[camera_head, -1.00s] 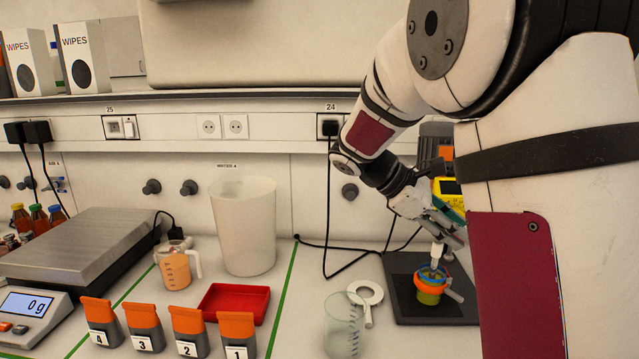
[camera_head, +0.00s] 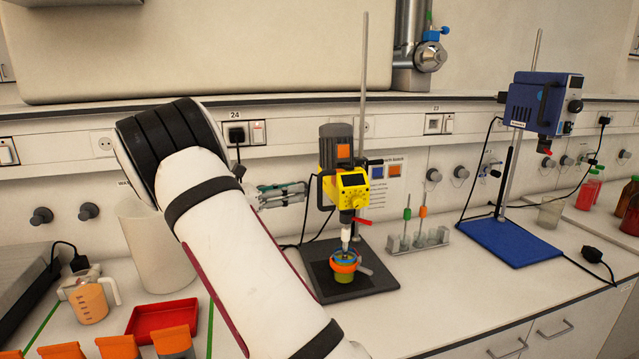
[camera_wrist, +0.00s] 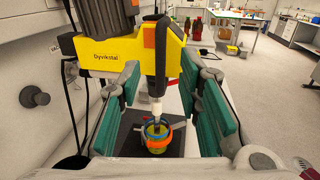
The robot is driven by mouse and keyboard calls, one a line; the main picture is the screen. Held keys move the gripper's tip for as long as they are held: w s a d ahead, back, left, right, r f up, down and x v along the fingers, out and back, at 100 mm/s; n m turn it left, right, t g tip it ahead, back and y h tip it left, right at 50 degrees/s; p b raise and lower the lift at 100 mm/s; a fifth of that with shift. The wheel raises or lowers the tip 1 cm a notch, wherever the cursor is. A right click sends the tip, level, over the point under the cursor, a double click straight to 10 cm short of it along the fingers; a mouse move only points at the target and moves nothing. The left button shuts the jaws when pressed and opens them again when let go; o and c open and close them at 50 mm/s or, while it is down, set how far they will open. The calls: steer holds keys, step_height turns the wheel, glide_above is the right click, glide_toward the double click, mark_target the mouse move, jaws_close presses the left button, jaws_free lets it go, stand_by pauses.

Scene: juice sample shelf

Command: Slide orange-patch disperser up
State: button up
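The yellow disperser (camera_head: 343,187) with a grey motor top and an orange patch (camera_head: 343,152) is mounted on an upright metal rod (camera_head: 362,90). Its white shaft (camera_head: 346,238) reaches down into a green vessel with an orange ring (camera_head: 344,265) on a black base plate (camera_head: 375,279). In the wrist view the yellow body (camera_wrist: 110,48) and its black handle (camera_wrist: 157,62) are close ahead. My gripper (camera_wrist: 166,95) is open, its green pads apart on either side of the handle's line; contact is not visible. In the head view my gripper (camera_head: 283,193) is left of the disperser.
A rack with slim tools (camera_head: 420,238) stands right of the disperser. Farther right is a blue stirrer (camera_head: 543,103) over a blue base plate (camera_head: 515,243). A red tray (camera_head: 162,320) and a white bin (camera_head: 158,245) are left. A black cable hangs behind the disperser.

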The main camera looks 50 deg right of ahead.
steer(key=p, duration=0.2)
glide_above(320, 208)
steer(key=shift+w+d, duration=0.25)
steer(key=shift+d, duration=0.05)
jaws_close()
